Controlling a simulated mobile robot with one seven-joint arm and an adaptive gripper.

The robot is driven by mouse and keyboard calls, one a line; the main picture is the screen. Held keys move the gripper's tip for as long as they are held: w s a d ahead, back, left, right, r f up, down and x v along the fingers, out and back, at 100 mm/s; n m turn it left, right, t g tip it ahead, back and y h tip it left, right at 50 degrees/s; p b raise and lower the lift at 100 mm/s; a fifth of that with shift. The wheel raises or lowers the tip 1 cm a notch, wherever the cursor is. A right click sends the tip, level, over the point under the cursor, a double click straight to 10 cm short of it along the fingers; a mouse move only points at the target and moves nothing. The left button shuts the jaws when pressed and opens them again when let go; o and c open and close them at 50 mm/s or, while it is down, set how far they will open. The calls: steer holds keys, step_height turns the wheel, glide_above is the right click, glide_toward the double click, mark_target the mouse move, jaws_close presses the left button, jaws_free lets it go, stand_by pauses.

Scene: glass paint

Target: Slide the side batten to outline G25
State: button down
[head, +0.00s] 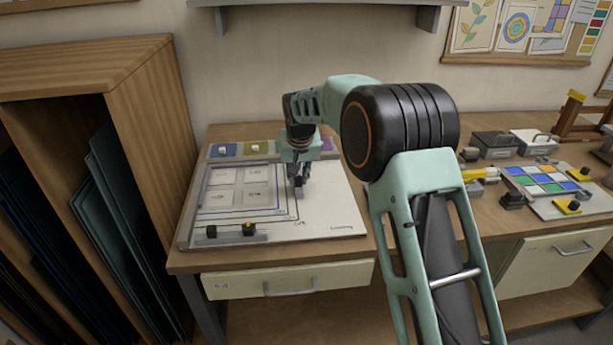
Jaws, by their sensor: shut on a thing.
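A pale layout board (335,208) lies on the wooden bench at the left, with nested coloured outlines drawn around a panel of four pale panes (240,188). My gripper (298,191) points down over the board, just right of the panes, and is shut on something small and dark. This appears to be part of the side batten, mostly hidden by my gripper. A grey front batten (228,234) with two dark knobs lies along the board's front left. Small labels on the board are too small to read, so I cannot tell which outline is G25.
Blue, olive and purple squares (257,148) line the board's back edge. A wooden rack (150,95) of glass sheets stands left. A coloured glass panel (545,182) and grey boxes (535,141) are on the right. The board's front right is clear.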

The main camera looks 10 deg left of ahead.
steer(key=shift+d, duration=0.1)
steer(key=c, duration=1.8)
jaws_free()
steer(key=shift+c, duration=0.2)
steer(key=v, duration=1.2)
